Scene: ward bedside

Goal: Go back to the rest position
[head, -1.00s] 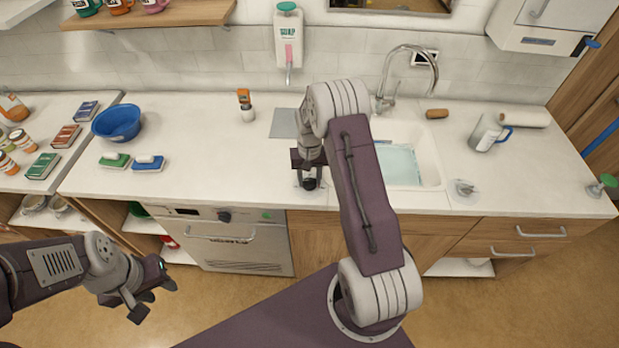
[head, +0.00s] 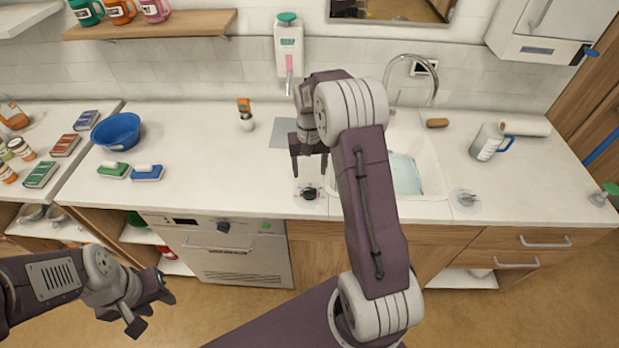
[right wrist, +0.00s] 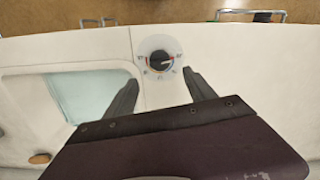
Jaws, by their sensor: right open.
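My right gripper (head: 309,168) is open and empty above the counter, left of the sink. A black knob on a round white dial (head: 309,193) sits on the counter just in front of it. In the right wrist view the dial (right wrist: 160,59) lies beyond and between the two spread fingers (right wrist: 163,92), apart from them. My left gripper (head: 155,312) hangs in front of the cabinets at the lower left, over the floor. Its fingers look spread, with nothing between them.
The sink (head: 432,170) is right of my right arm, with a tap (head: 432,85) behind it. A blue bowl (head: 116,131), a green brush (head: 113,169) and a blue brush (head: 147,172) are on the left counter. A jug (head: 487,141) stands at right. Free counter lies around (head: 220,165).

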